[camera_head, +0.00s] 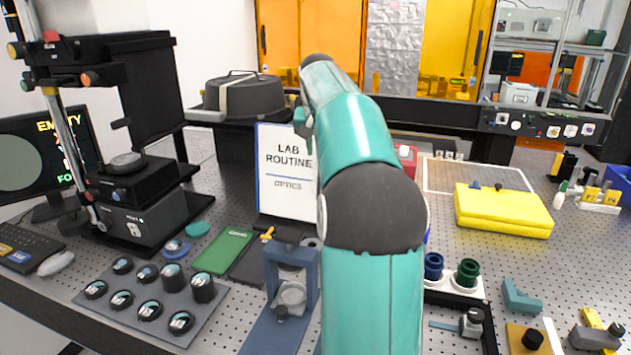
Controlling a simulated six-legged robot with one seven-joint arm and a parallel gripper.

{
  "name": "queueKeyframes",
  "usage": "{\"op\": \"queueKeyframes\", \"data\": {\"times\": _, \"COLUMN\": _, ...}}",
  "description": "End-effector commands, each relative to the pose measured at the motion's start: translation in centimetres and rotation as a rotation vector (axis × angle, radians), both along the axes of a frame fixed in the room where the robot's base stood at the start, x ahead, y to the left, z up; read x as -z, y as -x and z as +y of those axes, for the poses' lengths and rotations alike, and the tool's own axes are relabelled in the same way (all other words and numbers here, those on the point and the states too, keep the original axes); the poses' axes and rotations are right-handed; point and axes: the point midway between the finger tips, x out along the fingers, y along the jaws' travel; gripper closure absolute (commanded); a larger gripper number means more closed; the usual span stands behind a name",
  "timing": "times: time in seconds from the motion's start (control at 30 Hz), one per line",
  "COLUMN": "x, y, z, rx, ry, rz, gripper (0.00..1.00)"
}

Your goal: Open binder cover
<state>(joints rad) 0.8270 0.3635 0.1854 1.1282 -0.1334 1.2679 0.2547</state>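The binder (283,205) stands near the middle of the table, its white front cover facing me and reading "LAB ROUTINE" and "OPTICS". The cover looks shut, and its right edge is hidden behind my teal arm. A dark base shows under it. My arm rises from the bottom centre and reaches toward the back. A small dark teal part at its far end, seemingly my gripper (303,122), shows just above the binder's top edge. Its fingers cannot be made out, and whether it touches the cover cannot be told.
A blue-grey stand (291,270) is in front of the binder. A green case (224,251) and a grey lens tray (205,322) lie to the left. A yellow case (502,209) and blue and green mounts (466,271) are to the right. A black lidded pot (244,96) stands behind.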

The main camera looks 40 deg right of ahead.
Motion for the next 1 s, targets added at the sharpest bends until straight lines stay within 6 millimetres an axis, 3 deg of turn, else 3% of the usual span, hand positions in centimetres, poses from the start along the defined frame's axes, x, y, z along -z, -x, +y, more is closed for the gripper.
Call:
{"op": "queueKeyframes", "data": {"times": 0.6, "x": 10.1, "y": -3.1, "z": -3.0, "rx": -0.002, "ry": -0.002, "rz": 0.002, "gripper": 0.68}}
{"op": "queueKeyframes", "data": {"times": 0.8, "x": 12.1, "y": -3.7, "z": -3.6, "rx": -0.002, "ry": 0.001, "rz": 0.001, "gripper": 0.68}}
{"op": "queueKeyframes", "data": {"times": 1.0, "x": 12.4, "y": -3.9, "z": -3.7, "rx": -0.001, "ry": 0.001, "rz": -0.002, "gripper": 0.68}}
